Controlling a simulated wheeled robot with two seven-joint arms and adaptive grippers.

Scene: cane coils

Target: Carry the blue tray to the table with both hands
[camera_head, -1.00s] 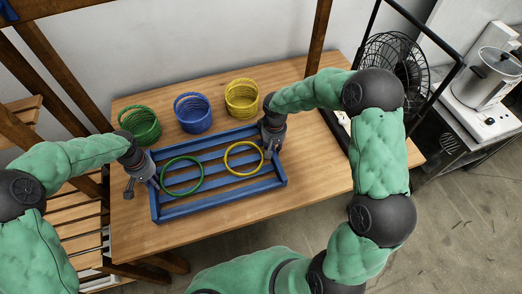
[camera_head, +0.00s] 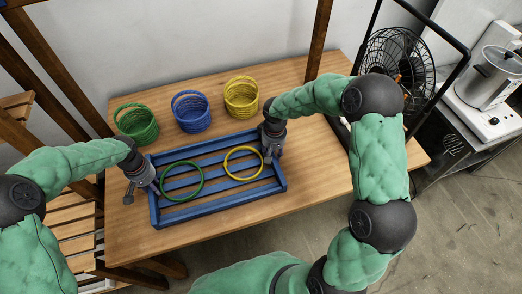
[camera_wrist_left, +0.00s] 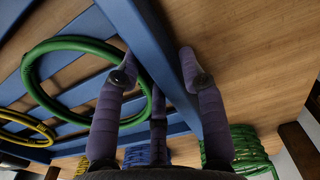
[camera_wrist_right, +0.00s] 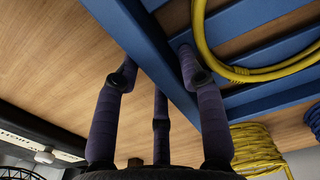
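The blue tray (camera_head: 215,210) is a slatted open frame over the wooden table (camera_head: 300,225); I cannot tell whether it touches the tabletop. A green ring (camera_head: 163,189) and a yellow ring (camera_head: 229,171) lie on its slats. Parts of the fingertips are hidden by the walls.
Green (camera_head: 137,124), blue (camera_head: 191,113) and yellow (camera_head: 241,98) baskets stand behind the tray. A black fan (camera_head: 395,65) is beyond the table's right end. A steel pot (camera_head: 497,75) stands on a unit at far right. The table's front right is clear.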

